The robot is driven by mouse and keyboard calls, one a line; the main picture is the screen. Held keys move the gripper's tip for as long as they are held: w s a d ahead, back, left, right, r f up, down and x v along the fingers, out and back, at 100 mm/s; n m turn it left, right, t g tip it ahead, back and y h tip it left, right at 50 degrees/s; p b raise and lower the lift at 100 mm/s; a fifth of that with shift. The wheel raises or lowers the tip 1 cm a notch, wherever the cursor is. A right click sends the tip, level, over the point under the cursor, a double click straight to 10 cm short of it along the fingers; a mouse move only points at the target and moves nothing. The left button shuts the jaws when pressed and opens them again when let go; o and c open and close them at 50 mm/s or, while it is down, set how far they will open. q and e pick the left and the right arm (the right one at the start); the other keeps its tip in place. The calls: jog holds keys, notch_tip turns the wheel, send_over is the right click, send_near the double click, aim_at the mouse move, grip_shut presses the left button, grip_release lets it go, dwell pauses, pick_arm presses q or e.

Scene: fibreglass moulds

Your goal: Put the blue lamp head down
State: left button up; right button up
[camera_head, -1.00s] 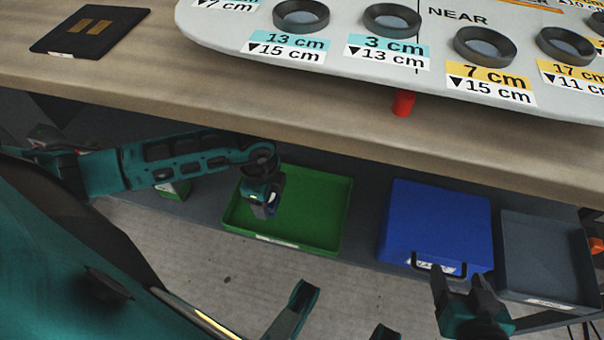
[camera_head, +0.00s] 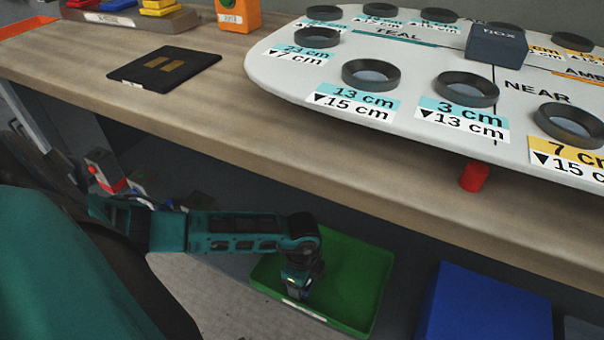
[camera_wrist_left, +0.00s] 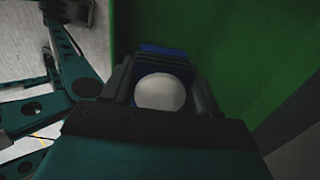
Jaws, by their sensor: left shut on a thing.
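The blue lamp head (camera_wrist_left: 160,92) shows in the left wrist view as a pale round face with a little blue housing behind it. It sits between the fingers of my left gripper (camera_wrist_left: 163,100), which is shut on it. In the head view my left gripper (camera_head: 298,284) points down over the left part of the green tray (camera_head: 352,311). The lamp head is mostly hidden there by the gripper, and I cannot tell whether it touches the tray floor. My right gripper is not in the head view.
The wooden table edge (camera_head: 235,165) overhangs the shelf above my left forearm. A blue bin (camera_head: 485,305) stands right of the green tray. A red peg (camera_head: 474,177) is under the white board (camera_head: 290,78). The tray's right part looks empty.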

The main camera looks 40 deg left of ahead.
pick_arm(q)
jog(key=shift+f, duration=0.4)
jog(key=o, duration=1.1)
